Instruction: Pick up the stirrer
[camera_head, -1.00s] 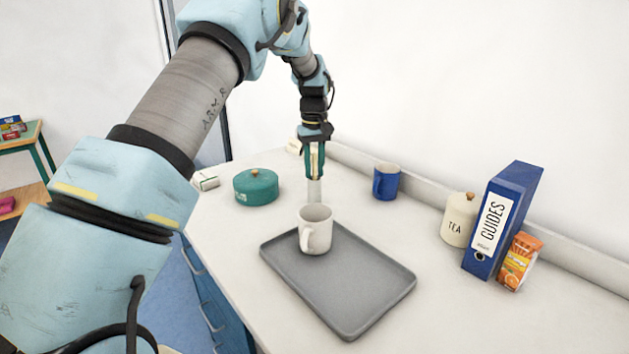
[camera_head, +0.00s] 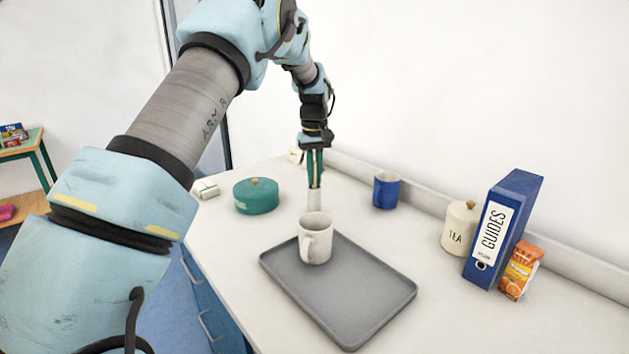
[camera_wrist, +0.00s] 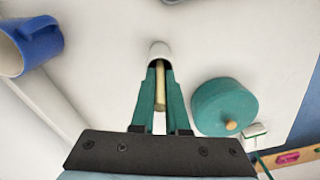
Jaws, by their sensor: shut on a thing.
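The stirrer (camera_wrist: 159,88) is a thin tan wooden stick. It stands between my gripper's two green fingers in the wrist view, with its lower end in a small white holder (camera_wrist: 160,50). My gripper (camera_head: 315,184) points down and is shut on the stirrer, just above the holder. In the head view the holder (camera_head: 314,200) stands behind a white mug (camera_head: 318,235), which hides its base. Most of the stirrer is hidden by the fingers in the head view.
The mug stands on a grey tray (camera_head: 350,300). A teal lidded pot (camera_head: 256,197) is left of my gripper, and a blue mug (camera_head: 386,190) is to the right. A tea canister (camera_head: 459,228), a blue binder (camera_head: 500,225) and an orange carton (camera_head: 520,268) stand farther right.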

